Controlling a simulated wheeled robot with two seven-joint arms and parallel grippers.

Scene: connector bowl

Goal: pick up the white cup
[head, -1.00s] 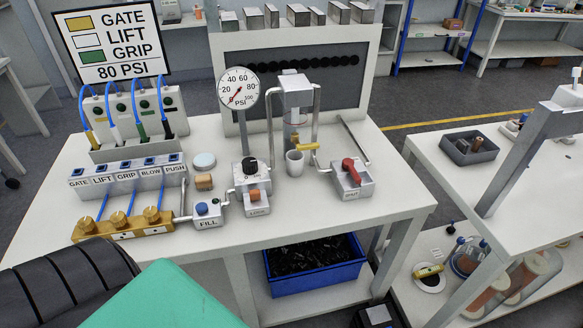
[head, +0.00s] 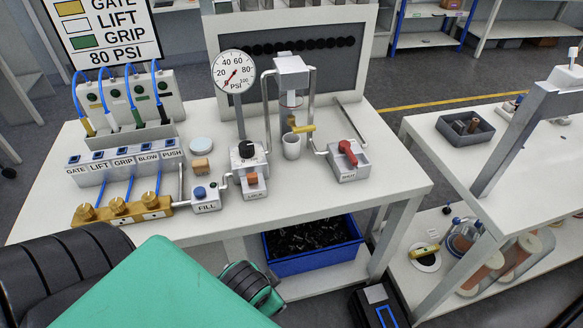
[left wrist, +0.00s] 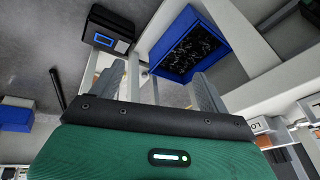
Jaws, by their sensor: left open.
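The white cup (head: 291,147) stands upright on the white workbench (head: 330,212) in the head view. It is just below the yellow-handled valve of the dispenser (head: 293,72). My left gripper (left wrist: 157,88) shows in the left wrist view, its two grey fingers apart and nothing visible between them. In the head view only my green and black arm parts show at the bottom, in front of the bench and well apart from the cup; the fingers do not show there. The cup is not seen in the left wrist view. My right gripper is not in view.
The FILL box (head: 206,199) and LOCK box (head: 254,186) stand left of the cup. A box with a red knob (head: 348,160) stands right of it. A pressure gauge (head: 233,71) rises behind. A blue bin (head: 313,269) sits on the lower shelf.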

